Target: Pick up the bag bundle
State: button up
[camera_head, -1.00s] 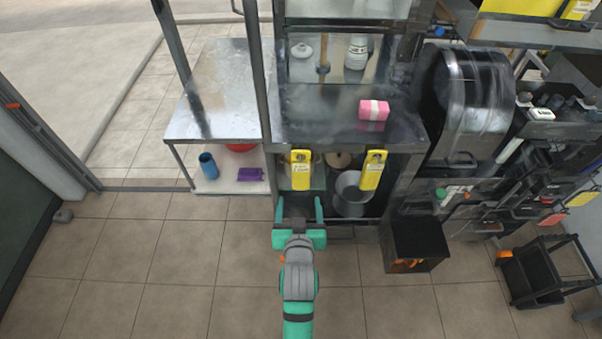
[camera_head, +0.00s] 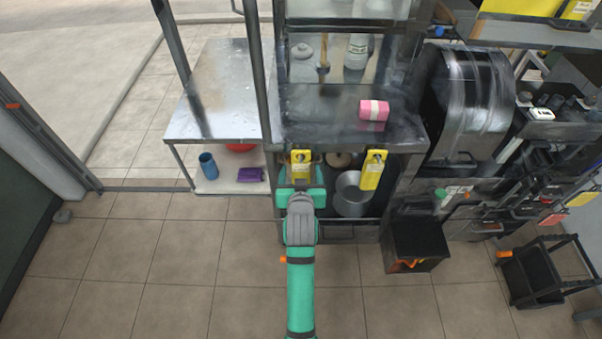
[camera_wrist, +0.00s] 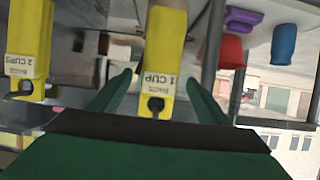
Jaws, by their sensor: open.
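Two yellow bag bundles hang from the front edge of the steel counter. The left one (camera_head: 301,170), marked "BAGS 1 CUP", shows between my fingers in the wrist view (camera_wrist: 162,55), where the picture is upside down. The right bundle (camera_head: 373,170), marked "BAGS 2 CUPS", is outside my fingers, at the left of the wrist view (camera_wrist: 28,55). My gripper (camera_wrist: 160,82) is open, with one finger on each side of the 1-cup bundle and a visible gap on both sides. In the head view my gripper (camera_head: 302,188) covers the bundle's lower part.
A metal pot (camera_head: 351,195) stands on the shelf below the counter. A pink-and-white block (camera_head: 373,110) lies on the counter (camera_head: 310,122). A blue cup (camera_head: 208,166) and a purple item (camera_head: 249,174) are on the lower shelf to the left. The floor in front is clear.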

aim_at(301, 166)
jog(key=x, duration=0.4)
jog(key=shift+c, duration=0.6)
jog(key=c, duration=1)
jog(key=shift+o, duration=0.3)
jog(key=shift+r, duration=0.6)
jog(key=shift+s+r, duration=0.15)
jog(key=shift+s, duration=0.1)
jog(key=s, duration=1.7)
jog(key=shift+s, duration=0.3)
